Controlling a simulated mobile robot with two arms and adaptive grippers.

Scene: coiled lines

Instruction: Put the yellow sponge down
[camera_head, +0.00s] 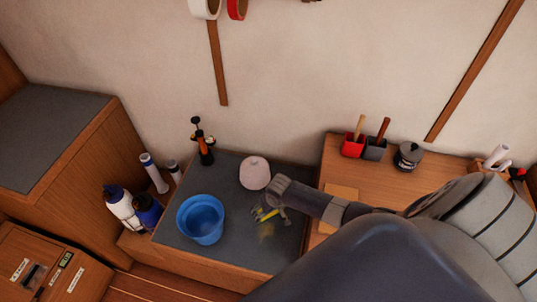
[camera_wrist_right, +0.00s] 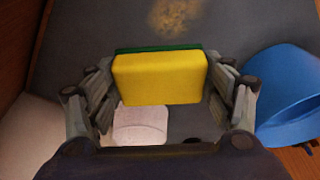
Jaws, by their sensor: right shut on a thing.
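The yellow sponge (camera_wrist_right: 160,78) with a green layer along its far side is between the fingers of my right gripper (camera_wrist_right: 160,86), which is shut on it. I cannot tell whether the sponge touches the surface. My left gripper is not in view.
The blue bucket (camera_head: 201,222) stands left of my right gripper. The pink rounded object (camera_head: 255,173) is behind it. A brownish-yellow patch (camera_head: 267,232) marks the grey top nearby. Several bottles (camera_head: 148,211) stand at the left. The front of the grey top is clear.

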